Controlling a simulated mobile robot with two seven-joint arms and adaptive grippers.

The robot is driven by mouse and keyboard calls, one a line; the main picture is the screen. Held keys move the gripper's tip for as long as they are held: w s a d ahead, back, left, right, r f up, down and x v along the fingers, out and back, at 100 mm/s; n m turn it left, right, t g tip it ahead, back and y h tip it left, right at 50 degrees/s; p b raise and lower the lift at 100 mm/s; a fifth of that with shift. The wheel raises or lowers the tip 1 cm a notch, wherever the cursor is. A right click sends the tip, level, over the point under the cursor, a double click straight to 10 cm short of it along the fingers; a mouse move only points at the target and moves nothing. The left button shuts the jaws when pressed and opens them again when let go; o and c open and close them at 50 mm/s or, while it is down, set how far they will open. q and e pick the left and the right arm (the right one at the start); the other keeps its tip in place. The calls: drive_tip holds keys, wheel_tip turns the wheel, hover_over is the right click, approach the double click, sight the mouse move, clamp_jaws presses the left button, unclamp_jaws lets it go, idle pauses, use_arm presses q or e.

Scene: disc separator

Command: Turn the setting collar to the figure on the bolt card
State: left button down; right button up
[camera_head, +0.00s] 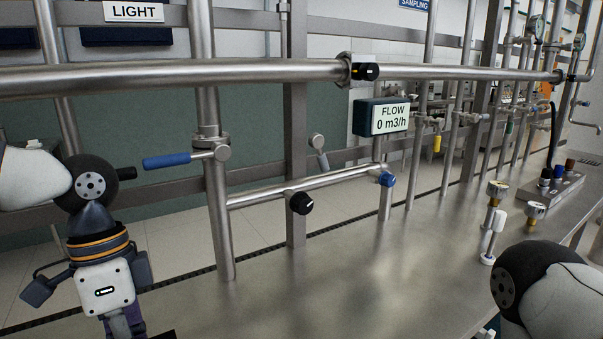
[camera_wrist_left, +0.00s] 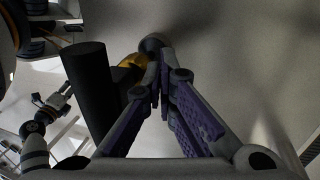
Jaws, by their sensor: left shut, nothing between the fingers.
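My left gripper (camera_head: 122,326) hangs at the lower left of the head view, its fingers cut by the bottom edge. In the left wrist view its purple-padded fingers (camera_wrist_left: 160,88) are together and empty. Beside them are a dark cylinder (camera_wrist_left: 88,90) and a brass-coloured part (camera_wrist_left: 130,70); I cannot tell whether they touch the fingers. I cannot make out the setting collar or the bolt card for certain. A black knob with a yellow mark (camera_head: 366,71) sits on the upper pipe. A small far gripper (camera_wrist_left: 57,98), seemingly my right one, shows in the left wrist view.
A blue-handled lever (camera_head: 167,160) sticks out left from a vertical pipe. A black knob (camera_head: 301,203) and a blue knob (camera_head: 386,179) are on the lower pipe. A display (camera_head: 390,117) reads FLOW 0 m3/h. Brass-topped fittings (camera_head: 497,190) stand right on the metal bench (camera_head: 350,290).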

use_arm(q)
drive_tip(key=shift+d+r, duration=0.1)
drive_tip(key=shift+d, duration=0.05)
drive_tip(key=shift+w+d, duration=0.4)
drive_tip(key=shift+d, duration=0.3)
drive_tip(key=shift+w, duration=0.15)
idle(0.3)
drive_tip(key=v, duration=0.6)
drive_tip(key=shift+s+d, duration=0.3)
